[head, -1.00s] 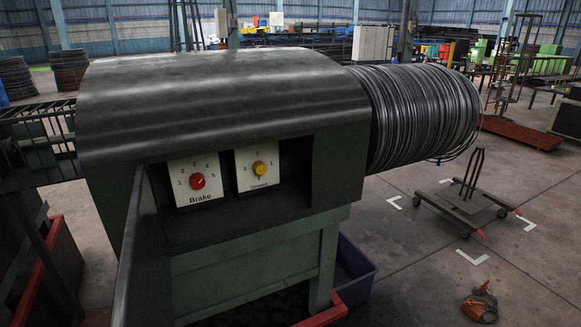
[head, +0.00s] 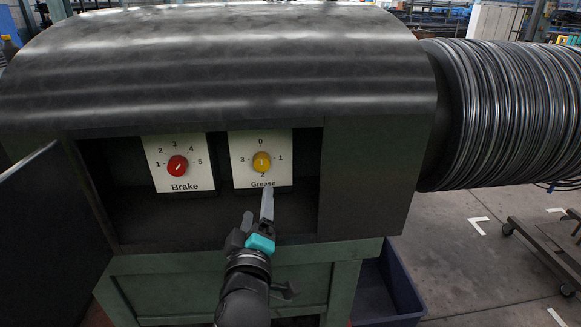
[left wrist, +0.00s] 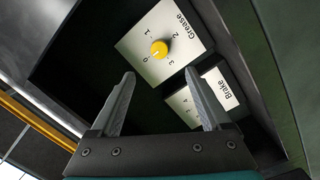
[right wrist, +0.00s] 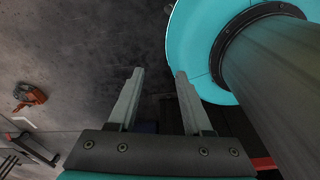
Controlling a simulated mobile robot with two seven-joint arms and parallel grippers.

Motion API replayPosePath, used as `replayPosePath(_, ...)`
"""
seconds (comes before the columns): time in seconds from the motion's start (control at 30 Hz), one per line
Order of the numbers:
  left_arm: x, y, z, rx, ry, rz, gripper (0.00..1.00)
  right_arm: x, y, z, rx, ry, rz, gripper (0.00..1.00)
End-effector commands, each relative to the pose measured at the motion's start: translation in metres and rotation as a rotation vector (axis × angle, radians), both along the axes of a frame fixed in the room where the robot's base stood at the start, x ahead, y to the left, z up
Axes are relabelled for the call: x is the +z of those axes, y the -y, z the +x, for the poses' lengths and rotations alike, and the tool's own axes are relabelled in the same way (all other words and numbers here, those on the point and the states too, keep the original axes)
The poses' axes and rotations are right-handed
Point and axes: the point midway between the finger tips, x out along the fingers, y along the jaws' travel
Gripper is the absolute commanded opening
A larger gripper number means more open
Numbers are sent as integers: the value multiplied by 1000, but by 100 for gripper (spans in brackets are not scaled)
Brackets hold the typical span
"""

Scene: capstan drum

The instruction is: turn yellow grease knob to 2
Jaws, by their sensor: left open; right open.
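The yellow grease knob (head: 262,161) is on a white plate marked 0 at the top, 1 right, 2 bottom and 3 left. In the left wrist view the knob (left wrist: 159,48) has a small pale mark that seems to face 0, too small to be sure. My left gripper (head: 267,190) is in front of and just below the grease plate, apart from the knob. In the left wrist view its fingers (left wrist: 159,75) are open and empty, with the knob beyond them. My right gripper (right wrist: 160,72) is open and empty above the floor, outside the head view.
The red brake knob (head: 177,165) is on its own plate left of the grease plate. Both sit in a dark recess under the curved cover (head: 230,70), with an open door panel (head: 50,230) at the left. The cable drum (head: 510,110) is right; a blue bin (head: 385,290) is below.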

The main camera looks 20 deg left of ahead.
Motion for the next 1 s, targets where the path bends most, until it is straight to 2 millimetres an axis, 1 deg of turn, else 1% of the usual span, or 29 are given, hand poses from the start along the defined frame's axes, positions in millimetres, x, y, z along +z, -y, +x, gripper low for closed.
replayPosePath(0.03, 3, -2, 1, 4, 8, -2, 80, 0, 0, -2, 0, -2, 0, 50)
replayPosePath(0.17, 4, -5, 10, 2, 10, -2, 80, 1, 0, -8, 0, -10, 0, 50)
replayPosePath(0.33, 5, -14, 34, 1, 10, 0, 80, 3, 0, -17, 0, -25, 0, 50)
replayPosePath(0.7, 4, -36, 92, 1, 8, 0, 80, 6, 0, -12, -1, -18, -1, 50)
replayPosePath(0.9, 4, -47, 119, 3, 7, 0, 80, 6, 0, -10, -1, -15, -1, 50)
replayPosePath(1.0, 3, -49, 129, 1, 7, -2, 80, 6, 0, -10, -1, -14, -1, 50)
